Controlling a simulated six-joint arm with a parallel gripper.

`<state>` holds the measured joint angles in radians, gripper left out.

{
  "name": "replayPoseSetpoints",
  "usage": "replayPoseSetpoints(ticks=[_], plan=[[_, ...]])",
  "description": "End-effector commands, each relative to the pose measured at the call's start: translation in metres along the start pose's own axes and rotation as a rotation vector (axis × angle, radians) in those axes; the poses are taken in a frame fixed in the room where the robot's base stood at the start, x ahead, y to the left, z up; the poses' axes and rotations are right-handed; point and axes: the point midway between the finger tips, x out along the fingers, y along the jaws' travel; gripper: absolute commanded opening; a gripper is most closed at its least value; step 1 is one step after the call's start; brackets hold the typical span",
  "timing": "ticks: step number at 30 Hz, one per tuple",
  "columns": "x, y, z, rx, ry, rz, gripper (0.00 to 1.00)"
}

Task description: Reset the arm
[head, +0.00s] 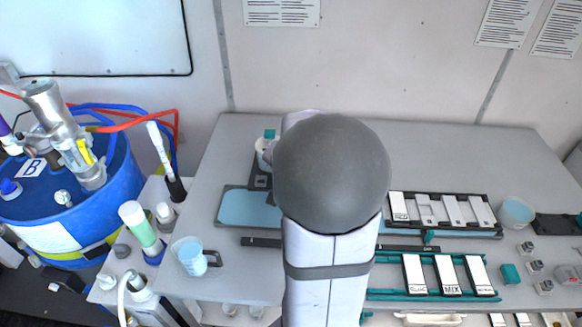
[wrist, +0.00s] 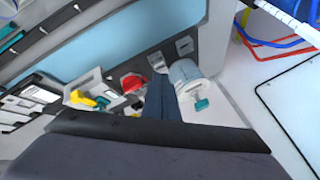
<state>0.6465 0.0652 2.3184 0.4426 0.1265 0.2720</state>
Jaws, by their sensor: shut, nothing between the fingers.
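My arm (head: 330,190) rises through the middle of the head view, with a large grey rounded joint at its top. That joint hides my gripper in the head view. In the wrist view my gripper (wrist: 163,100) shows as dark fingers pressed together, with nothing between them. The fingers point toward a white cup-like container (wrist: 186,78) with a teal tab, which appears just right of the fingertips. I cannot tell how large the gap is. The container is partly hidden behind my arm in the head view.
A blue drum (head: 70,190) with hoses stands left of the grey bench (head: 430,150). A measuring jug (head: 192,257) is at the bench's left front. Labelled blocks sit in a black rack (head: 488,233) and a teal rack (head: 370,292) at right. The bench's back right is clear.

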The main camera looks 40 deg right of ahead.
Motion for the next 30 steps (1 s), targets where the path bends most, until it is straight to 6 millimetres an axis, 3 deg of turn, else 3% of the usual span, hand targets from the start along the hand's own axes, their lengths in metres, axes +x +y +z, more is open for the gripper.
replayPoseSetpoints(ticks=[5,19,25,30], plan=[[-0.01,-0.005,0.001,0.001,0.0,0.0,0.0],[-0.011,-0.005,0.004,-0.022,-0.003,0.001,0.0],[-0.014,0.012,0.044,-0.18,-0.163,0.05,0.0],[-0.026,0.05,0.093,-0.358,-0.358,0.126,0.0]])
